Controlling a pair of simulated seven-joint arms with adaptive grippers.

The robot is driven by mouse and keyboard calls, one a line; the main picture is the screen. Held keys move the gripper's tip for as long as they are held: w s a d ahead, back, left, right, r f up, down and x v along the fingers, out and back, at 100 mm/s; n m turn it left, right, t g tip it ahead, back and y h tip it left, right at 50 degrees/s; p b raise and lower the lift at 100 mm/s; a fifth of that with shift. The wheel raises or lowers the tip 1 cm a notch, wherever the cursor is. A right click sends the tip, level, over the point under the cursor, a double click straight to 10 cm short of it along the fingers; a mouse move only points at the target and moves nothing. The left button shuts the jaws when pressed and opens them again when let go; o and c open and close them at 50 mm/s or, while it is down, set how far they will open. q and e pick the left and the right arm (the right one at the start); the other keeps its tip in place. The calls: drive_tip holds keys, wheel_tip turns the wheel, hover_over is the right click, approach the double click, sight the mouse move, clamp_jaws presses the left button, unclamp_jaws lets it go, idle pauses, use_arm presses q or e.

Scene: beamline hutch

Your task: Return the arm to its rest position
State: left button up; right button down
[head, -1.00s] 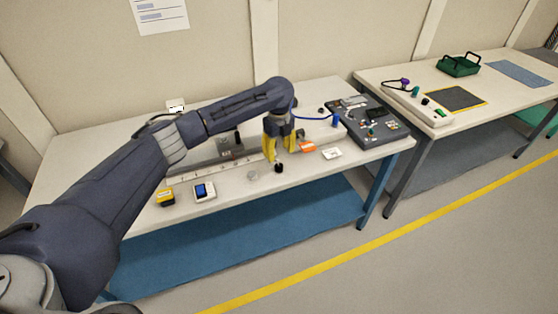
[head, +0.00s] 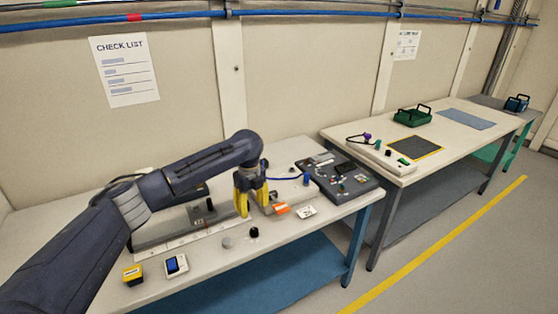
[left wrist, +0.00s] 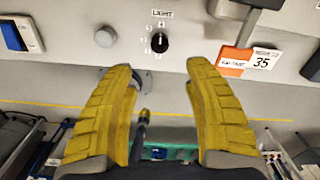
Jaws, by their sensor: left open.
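My left arm reaches in from the left in the head view. Its left gripper (head: 253,212) has yellow fingers, spread apart with nothing held between them. It hangs over the bench (head: 205,277), behind and above a small black knob (head: 254,232). In the left wrist view the open fingers (left wrist: 158,66) frame empty space. The black knob (left wrist: 160,42) there sits beyond the fingertips, under the word LIGHT and with a scale around it. It is clear of both fingers. My right gripper is not in view.
A grey round cap (head: 227,243), an orange tag (head: 282,209) and a white card (head: 306,212) lie near the gripper. A yellow box (head: 133,274) and a white-and-blue device (head: 176,265) are at front left. A dark panel (head: 340,180) stands right. A second table (head: 455,150) lies beyond.

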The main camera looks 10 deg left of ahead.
use_arm(q)
drive_tip(key=s+d+f+n+t+h, duration=0.25)
drive_tip(key=s+d+f, duration=0.35)
drive_tip(key=s+f, duration=0.3)
drive_tip(key=s+d+f+n+t+h, duration=0.15)
drive_tip(key=s+d+f+n, duration=0.25)
drive_tip(key=s+d+f, duration=0.4)
drive_tip(key=s+a+r+n+t+y, duration=0.3)
drive_tip(key=s+a+n+y, duration=0.8)
drive_tip(key=s+a, duration=1.4)
drive_tip(key=s+d+f+n+g+h, duration=0.1)
drive_tip(key=d+f+h, duration=0.2)
drive_tip(key=f, duration=1.2)
drive_tip(key=d+f+n+g+h, duration=0.1)
drive_tip(key=d+f+g+h, duration=0.1)
drive_tip(key=f, duration=1.4)
drive_tip(key=s+f+n+g+h, duration=0.2)
drive_tip(key=s+f, duration=1.9)
drive_tip(key=s, duration=0.1)
drive_tip(key=shift+d+f+n+g, duration=0.15)
drive_tip(key=shift+f+n+g, duration=0.05)
drive_tip(key=shift+n+g, duration=0.15)
drive_tip(key=shift+s, duration=0.1)
